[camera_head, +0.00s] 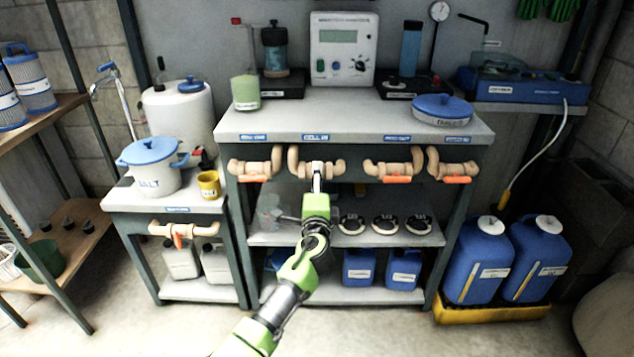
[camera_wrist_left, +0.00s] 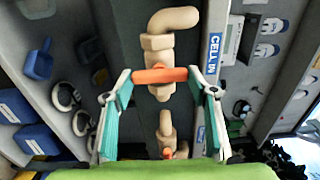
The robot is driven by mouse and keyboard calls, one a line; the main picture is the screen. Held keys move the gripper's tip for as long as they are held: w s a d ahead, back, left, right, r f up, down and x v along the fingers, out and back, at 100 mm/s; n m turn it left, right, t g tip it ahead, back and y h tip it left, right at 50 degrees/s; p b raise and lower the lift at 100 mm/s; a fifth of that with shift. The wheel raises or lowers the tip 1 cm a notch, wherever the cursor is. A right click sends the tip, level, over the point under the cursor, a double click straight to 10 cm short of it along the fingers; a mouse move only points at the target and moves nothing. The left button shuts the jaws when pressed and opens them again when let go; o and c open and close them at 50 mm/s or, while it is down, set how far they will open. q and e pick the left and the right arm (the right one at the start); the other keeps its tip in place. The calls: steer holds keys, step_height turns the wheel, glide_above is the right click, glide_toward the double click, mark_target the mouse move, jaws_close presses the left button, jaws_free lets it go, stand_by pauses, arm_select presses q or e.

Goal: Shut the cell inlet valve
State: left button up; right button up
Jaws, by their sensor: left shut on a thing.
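The cell inlet valve is a beige pipe fitting (camera_head: 336,167) under the front edge of the bench, below a blue label (camera_head: 316,138). In the left wrist view its beige body (camera_wrist_left: 157,44) and elbow stand beside a "CELL IN" label (camera_wrist_left: 214,52). Its orange handle (camera_wrist_left: 160,75) lies across the pipe there. My left gripper (camera_wrist_left: 160,82) is shut on this handle, with one teal-padded finger at each end. In the head view my left gripper (camera_head: 316,168) covers the handle and the middle of the valve. My right gripper is not in view.
A similar valve (camera_head: 254,168) is close on the left, and two more (camera_head: 395,168) (camera_head: 452,164) are on the right. The shelf (camera_head: 372,240) below holds round black-and-white items. A side table (camera_head: 190,206) with a salt pot stands left.

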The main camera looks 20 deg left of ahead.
arm_select(q)
steer(key=o, duration=1.1)
steer(key=v, duration=1.2)
